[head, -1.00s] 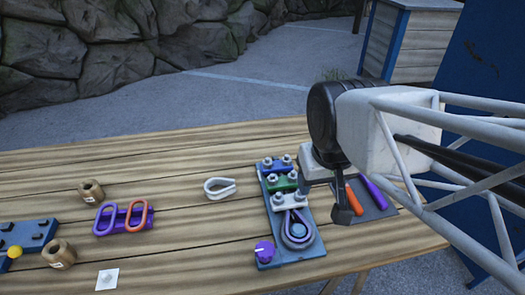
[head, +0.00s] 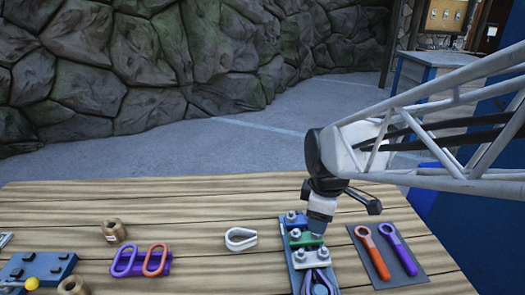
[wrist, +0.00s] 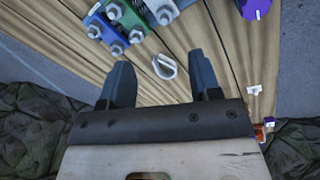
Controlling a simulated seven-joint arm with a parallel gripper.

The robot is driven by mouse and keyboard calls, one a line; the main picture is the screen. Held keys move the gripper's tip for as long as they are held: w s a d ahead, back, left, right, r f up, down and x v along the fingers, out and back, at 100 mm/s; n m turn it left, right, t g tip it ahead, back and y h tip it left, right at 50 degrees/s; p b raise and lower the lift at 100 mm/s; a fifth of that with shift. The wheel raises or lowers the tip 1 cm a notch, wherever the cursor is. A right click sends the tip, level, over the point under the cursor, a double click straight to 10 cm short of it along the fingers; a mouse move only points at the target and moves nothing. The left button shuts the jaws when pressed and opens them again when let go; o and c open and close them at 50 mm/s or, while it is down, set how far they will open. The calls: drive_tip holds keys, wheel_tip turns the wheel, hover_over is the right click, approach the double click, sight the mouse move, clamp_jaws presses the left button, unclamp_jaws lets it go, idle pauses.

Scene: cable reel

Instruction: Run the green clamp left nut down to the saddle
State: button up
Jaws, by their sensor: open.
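The green clamp (head: 304,241) sits on the blue-grey board between a blue clamp (head: 296,222) and a white clamp (head: 312,258). Its left nut (head: 295,234) shows at its left end; how high it sits above the saddle is too small to tell. In the wrist view the green clamp (wrist: 127,16) is at the upper left. My gripper (head: 320,226) is over the board, close to the green clamp's right side in the head view. In the wrist view my gripper (wrist: 160,78) has its fingers wide apart and empty, with the clamp beyond and left of them.
A metal thimble (head: 241,239) lies left of the board. Orange (head: 372,252) and purple (head: 398,248) wrenches lie on a dark mat at right.

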sight(297, 232)
drive_tip(key=w+f+n, duration=0.2)
drive_tip(key=w+n, duration=0.1)
drive_tip(key=w+a+f+n+g, duration=0.1)
drive_tip(key=w+f+n, duration=0.2)
drive_tip(key=n, duration=0.1)
drive_tip(key=w+f+n, duration=0.2)
drive_tip(key=w+n, duration=0.1)
drive_tip(key=n, duration=0.1)
drive_tip(key=shift+w+a+f, duration=0.35)
drive_tip(key=shift+f, duration=0.05)
drive_tip(key=shift+w+a+f+n, duration=0.1)
drive_tip(key=shift+w+f+n, duration=0.3)
drive_tip(key=shift+n, duration=0.4)
drive_tip(key=shift+f, duration=0.1)
drive_tip(key=shift+f, duration=3.8)
drive_tip(key=c, duration=0.9)
